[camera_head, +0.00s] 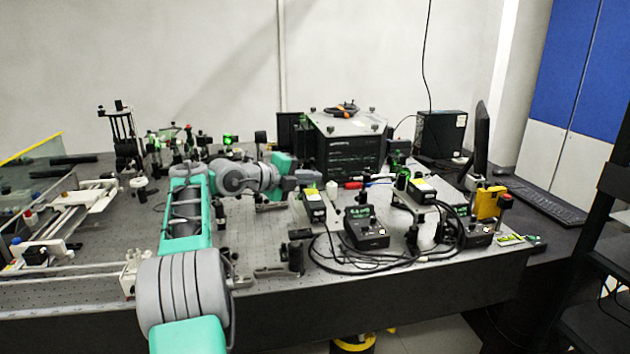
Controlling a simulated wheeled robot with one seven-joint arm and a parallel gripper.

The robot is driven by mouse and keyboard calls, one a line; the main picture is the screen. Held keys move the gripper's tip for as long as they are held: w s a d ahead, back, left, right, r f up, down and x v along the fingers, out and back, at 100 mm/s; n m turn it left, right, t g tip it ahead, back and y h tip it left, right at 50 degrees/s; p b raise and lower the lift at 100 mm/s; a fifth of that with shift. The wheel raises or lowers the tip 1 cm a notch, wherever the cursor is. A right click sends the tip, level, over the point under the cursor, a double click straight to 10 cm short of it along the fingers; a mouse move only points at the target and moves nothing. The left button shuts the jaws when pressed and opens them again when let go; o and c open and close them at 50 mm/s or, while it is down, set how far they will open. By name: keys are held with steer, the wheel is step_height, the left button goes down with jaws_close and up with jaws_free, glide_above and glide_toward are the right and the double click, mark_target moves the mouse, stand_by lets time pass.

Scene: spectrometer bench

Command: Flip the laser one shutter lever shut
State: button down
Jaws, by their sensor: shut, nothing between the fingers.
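Two small dark boxes with yellow labels, which look like laser heads, stand on the optical bench (270,232). The left laser box (314,206) is close to my gripper and the right laser box (422,190) is farther right. I cannot tell which is laser one. The shutter lever is too small to make out. My arm reaches over the bench from the front, and my gripper (314,180) is just above and behind the left laser box. Its fingers are small and partly hidden, and it appears shut and empty. I cannot tell whether it touches anything.
A black control box (367,232) with looped black cables sits right of the left laser box. A second control box (476,234) stands near the right end. A large black enclosure (350,150) stands behind. Optics mounts crowd the left back; a keyboard (545,202) lies right.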

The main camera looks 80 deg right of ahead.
steer(key=shift+w+a+r+g+y, duration=0.15)
steer(key=shift+a+r, duration=0.15)
steer(key=shift+a, duration=0.45)
steer(key=shift+w+a+r+g+y, duration=0.15)
steer(key=shift+a+r, duration=0.1)
steer(key=shift+a, duration=0.5)
